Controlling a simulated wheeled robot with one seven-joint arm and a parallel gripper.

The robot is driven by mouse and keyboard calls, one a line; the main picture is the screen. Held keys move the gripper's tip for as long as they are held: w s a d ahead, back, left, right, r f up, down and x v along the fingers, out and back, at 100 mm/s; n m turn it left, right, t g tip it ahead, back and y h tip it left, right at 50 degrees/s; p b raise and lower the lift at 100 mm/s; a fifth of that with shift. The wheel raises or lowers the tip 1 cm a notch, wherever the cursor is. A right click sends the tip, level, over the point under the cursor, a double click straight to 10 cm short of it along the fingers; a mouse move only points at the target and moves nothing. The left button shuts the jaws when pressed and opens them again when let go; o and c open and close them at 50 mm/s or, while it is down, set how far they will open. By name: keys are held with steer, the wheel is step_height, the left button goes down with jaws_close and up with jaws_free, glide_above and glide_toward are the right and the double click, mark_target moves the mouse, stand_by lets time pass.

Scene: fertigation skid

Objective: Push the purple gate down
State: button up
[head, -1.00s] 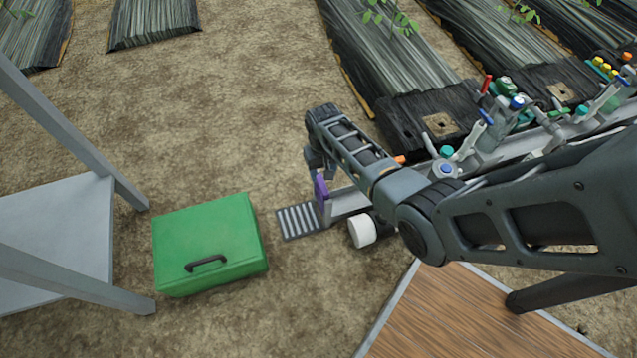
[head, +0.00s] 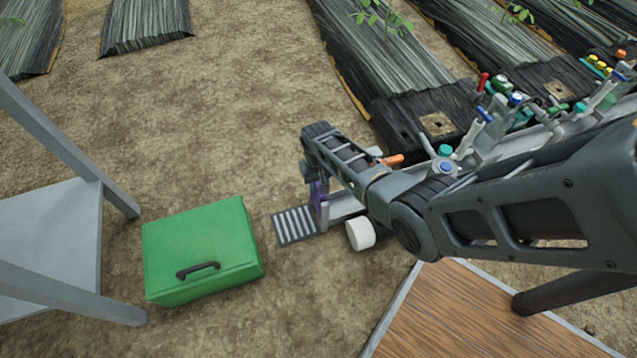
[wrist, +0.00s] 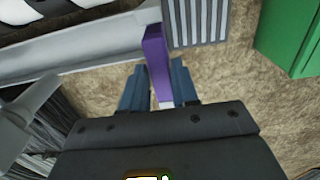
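The purple gate (head: 318,190) stands at the left end of a grey channel, partly hidden behind my arm in the head view. In the wrist view the gate (wrist: 157,60) is an upright narrow purple plate, reaching down between my two blue-grey fingers. My gripper (wrist: 158,84) has its fingers apart, one on each side of the gate's near part. A small gap seems to show beside the left finger; contact with the gate is unclear. In the head view the fingers are hidden by my wrist.
A slatted grey grate (head: 296,225) lies on the soil beside the gate, with a green box (head: 203,250) to its left. A white cylinder (head: 360,234) is near the channel. Valves with coloured caps (head: 486,115) line the skid at right. A grey stand (head: 45,240) is at left.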

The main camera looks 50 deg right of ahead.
jaws_close()
step_height(320, 180, down, 6)
steer(key=b, duration=0.4)
steer(key=shift+b, duration=0.3)
steer(key=shift+s, duration=0.1)
steer(key=shift+o, duration=2.1)
jaws_free()
steer(key=shift+r, duration=0.15)
